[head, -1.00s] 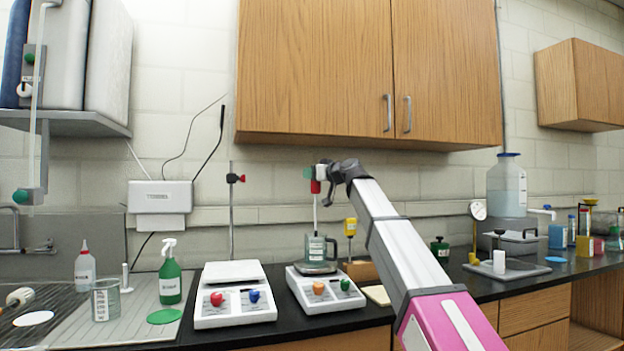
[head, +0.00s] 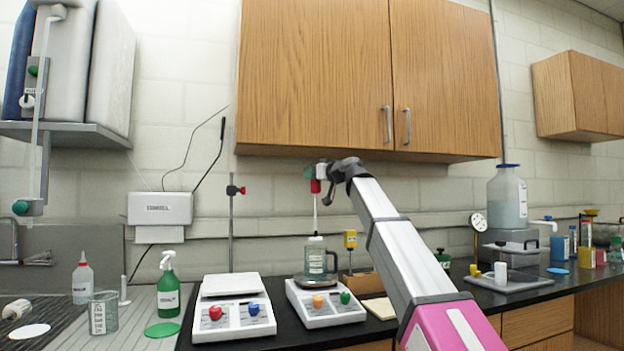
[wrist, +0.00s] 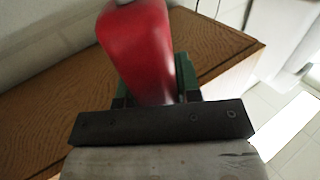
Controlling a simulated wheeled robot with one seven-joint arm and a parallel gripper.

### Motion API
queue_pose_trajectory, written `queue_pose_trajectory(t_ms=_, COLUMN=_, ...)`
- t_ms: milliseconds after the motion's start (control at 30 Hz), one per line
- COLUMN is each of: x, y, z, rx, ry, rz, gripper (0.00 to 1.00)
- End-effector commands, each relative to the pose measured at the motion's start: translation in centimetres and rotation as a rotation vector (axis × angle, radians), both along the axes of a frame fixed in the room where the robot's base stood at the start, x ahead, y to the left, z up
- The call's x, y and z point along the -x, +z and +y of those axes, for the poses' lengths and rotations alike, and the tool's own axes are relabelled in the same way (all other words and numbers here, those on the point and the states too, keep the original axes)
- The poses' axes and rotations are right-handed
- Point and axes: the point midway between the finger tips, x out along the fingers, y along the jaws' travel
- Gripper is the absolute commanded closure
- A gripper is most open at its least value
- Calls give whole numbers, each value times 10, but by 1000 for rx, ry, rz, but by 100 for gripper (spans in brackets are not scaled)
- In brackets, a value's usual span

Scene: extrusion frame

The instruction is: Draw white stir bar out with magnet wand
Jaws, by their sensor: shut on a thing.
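My gripper (head: 317,174) is shut on the red handle of the magnet wand (head: 315,186). The handle also fills the middle of the wrist view (wrist: 140,55), between the green finger pads. The wand's thin pale rod hangs upright, its lower part at the mouth of a glass vessel (head: 316,262). The vessel has a handle and a white label, and stands on a white stirrer (head: 326,308) with an orange and a green knob. I cannot make out the white stir bar or the rod's tip.
A white balance-like unit (head: 232,312) stands left of the stirrer. A yellow-topped tool in a wooden block (head: 350,240) is close on the right. Wooden wall cabinets (head: 370,75) hang just above my gripper. A green spray bottle (head: 168,285) and beaker (head: 103,314) are farther left.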

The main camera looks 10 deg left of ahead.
Motion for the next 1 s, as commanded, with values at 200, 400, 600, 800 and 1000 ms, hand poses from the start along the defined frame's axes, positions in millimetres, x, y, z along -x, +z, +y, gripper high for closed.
queue_pose_trajectory(t_ms=200, x=0, y=11, z=0, rx=0, ry=0, rz=-1, gripper=92)
queue_pose_trajectory(t_ms=400, x=0, y=19, z=0, rx=0, ry=1, rz=-1, gripper=92)
queue_pose_trajectory(t_ms=600, x=0, y=26, z=0, rx=0, ry=1, rz=0, gripper=92)
queue_pose_trajectory(t_ms=800, x=0, y=27, z=0, rx=0, ry=1, rz=0, gripper=92)
queue_pose_trajectory(t_ms=1000, x=0, y=27, z=0, rx=0, ry=1, rz=0, gripper=92)
